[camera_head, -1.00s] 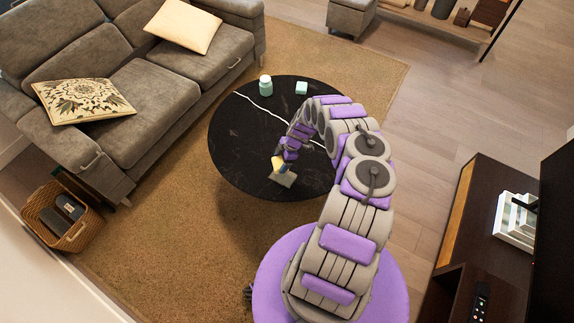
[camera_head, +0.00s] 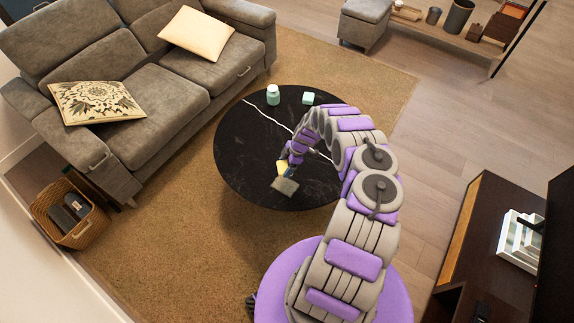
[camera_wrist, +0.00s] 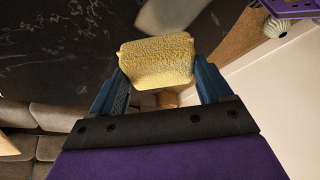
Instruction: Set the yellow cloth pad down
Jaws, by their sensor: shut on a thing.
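The yellow cloth pad (camera_wrist: 157,62) is held between the two blue fingers of my gripper (camera_wrist: 160,85) in the wrist view. Its fuzzy, textured face shows. In the head view a small yellow part of the pad (camera_head: 283,167) shows beside my gripper (camera_head: 288,166), over the near part of the round black marble table (camera_head: 245,160). A small grey, flat piece (camera_head: 285,186) shows just below the pad. I cannot tell whether the pad touches the table or the grey piece.
A mint jar (camera_head: 273,95) and a small mint block (camera_head: 308,98) stand at the table's far side. A grey sofa (camera_head: 150,100) is to the left, with a wicker basket (camera_head: 75,225) near it. A dark cabinet (camera_head: 490,235) is at right. The table's left part is clear.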

